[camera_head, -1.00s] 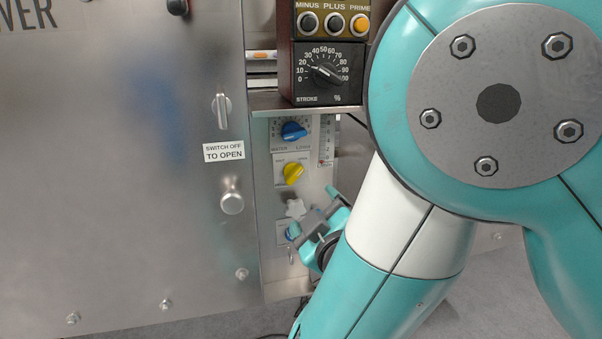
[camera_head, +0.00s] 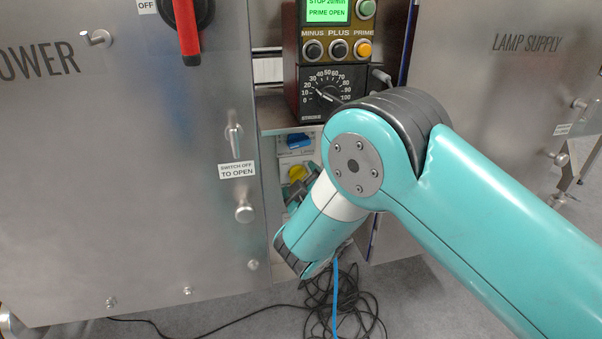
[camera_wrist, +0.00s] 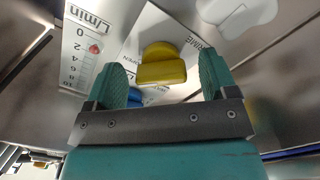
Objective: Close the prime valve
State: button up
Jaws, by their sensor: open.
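The prime valve is a yellow knob (camera_wrist: 161,68) on a white plate lettered PRIME and OPEN in the wrist view. It also shows in the head view (camera_head: 297,173), just above my gripper (camera_head: 301,189) and partly hidden by it. In the wrist view my gripper (camera_wrist: 166,82) is open, with one teal finger on each side of the knob. The knob appears between and beyond the fingertips; I cannot tell if they touch it. The green display (camera_head: 327,10) reads PRIME OPEN.
A blue knob (camera_head: 298,141) sits above the yellow one, beside a flow scale (camera_wrist: 88,50). The stroke dial box (camera_head: 333,92) and a shelf are above. Steel cabinet doors (camera_head: 130,190) flank the narrow recess. Cables (camera_head: 345,305) lie on the floor below.

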jog(key=shift+w+a, duration=0.2)
jog(key=shift+w, duration=0.4)
jog(key=c, duration=0.9)
jog(key=shift+c, duration=0.2)
